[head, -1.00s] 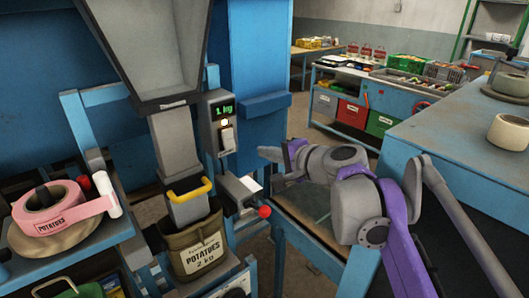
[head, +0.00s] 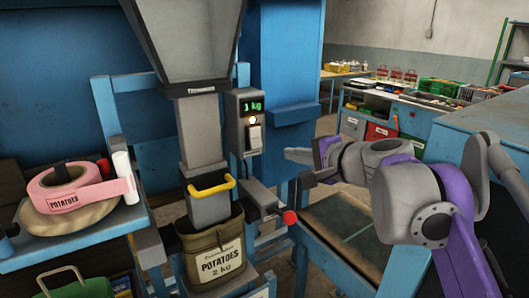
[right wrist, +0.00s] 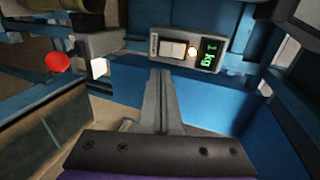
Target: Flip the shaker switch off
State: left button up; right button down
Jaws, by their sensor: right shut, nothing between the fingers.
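The shaker switch (head: 254,137) is a pale rocker on a grey control box (head: 240,110), below a green display reading "1 kg" and a lit lamp. In the right wrist view the switch (right wrist: 172,50) sits left of the lamp. My right gripper (head: 287,154) is shut and empty, to the right of the box and slightly lower, apart from it. In the right wrist view its fingers (right wrist: 161,78) point toward the box, just below the switch. I cannot tell the exact gap. My left gripper is not in view.
A red-knobbed lever (head: 289,217) sticks out below the box. A potato sack (head: 217,250) hangs under the chute with the yellow handle (head: 212,188). A pink tape roll (head: 70,188) lies at left. A blue bench (head: 485,135) stands at right.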

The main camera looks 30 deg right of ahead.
aim_at(256, 137)
jog(key=x, duration=1.4)
jog(key=shift+b, duration=0.4)
jog(key=shift+w+f+p, duration=0.25)
jog(key=shift+w+p, duration=0.05)
jog(key=shift+p, duration=0.1)
